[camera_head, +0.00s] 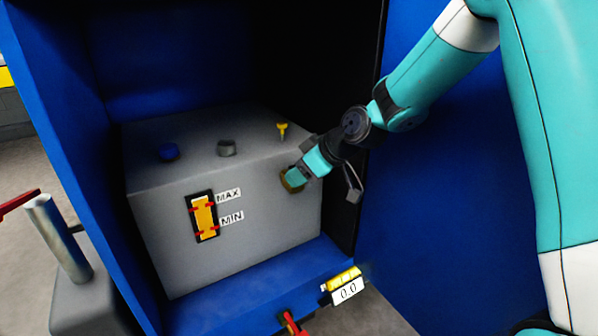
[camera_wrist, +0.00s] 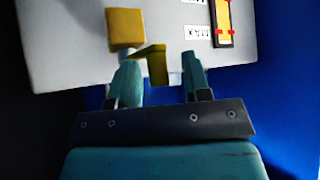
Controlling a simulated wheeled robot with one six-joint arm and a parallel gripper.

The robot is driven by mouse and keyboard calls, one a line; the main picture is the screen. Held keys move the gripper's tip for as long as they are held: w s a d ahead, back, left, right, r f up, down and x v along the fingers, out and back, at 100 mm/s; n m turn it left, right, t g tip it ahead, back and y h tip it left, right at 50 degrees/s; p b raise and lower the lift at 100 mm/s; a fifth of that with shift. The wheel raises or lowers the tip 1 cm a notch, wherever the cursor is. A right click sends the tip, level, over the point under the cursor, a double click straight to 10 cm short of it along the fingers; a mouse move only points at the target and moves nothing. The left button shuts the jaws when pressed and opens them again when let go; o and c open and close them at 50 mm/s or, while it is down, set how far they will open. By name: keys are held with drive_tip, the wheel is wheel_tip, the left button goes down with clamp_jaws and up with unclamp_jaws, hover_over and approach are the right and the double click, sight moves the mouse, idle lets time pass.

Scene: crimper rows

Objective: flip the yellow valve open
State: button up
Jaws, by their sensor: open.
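The yellow valve (camera_head: 288,181) is on the front of the grey tank (camera_head: 160,220), near its right edge, partly hidden by my gripper (camera_head: 304,172). In the wrist view the valve shows as a square yellow block (camera_wrist: 126,28) with a darker yellow lever (camera_wrist: 158,66) beside it. My gripper (camera_wrist: 161,72) is open there, one teal finger on each side of the lever.
The tank stands in a blue cabinet (camera_head: 60,130) whose side walls are close. A blue cap (camera_head: 168,151), a grey cap (camera_head: 227,148) and a small yellow knob (camera_head: 282,130) are on its top. A MAX/MIN gauge (camera_head: 205,216) is on its front. A red-handled part (camera_head: 292,323) is below.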

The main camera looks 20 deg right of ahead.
wheel_tip(320, 180, up, 20)
drive_tip(key=p, duration=0.6)
drive_tip(key=shift+p, duration=0.4)
